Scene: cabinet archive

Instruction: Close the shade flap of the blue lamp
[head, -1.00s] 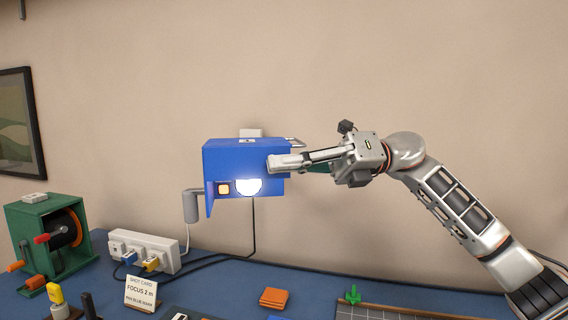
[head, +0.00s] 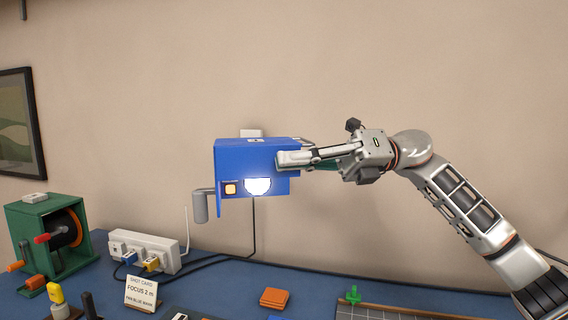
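The blue lamp (head: 240,165) is a blue box on the wall, with a grey cylinder (head: 200,206) at its lower left. Its bulb (head: 257,186) glows below the front blue panel, beside a small orange square (head: 230,189). I cannot tell for certain which panel is the shade flap. My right gripper (head: 298,158) comes in from the right. One finger lies across the front panel's right end. The other finger is mostly hidden, so whether it grips the panel is unclear. My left gripper is not in view.
Below, the blue tabletop (head: 225,285) carries a white power strip (head: 146,247) with plugs, a green box with a reel (head: 45,240), a shot card (head: 141,294) and orange blocks (head: 274,298). A black cable hangs from the lamp. The wall around the lamp is clear.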

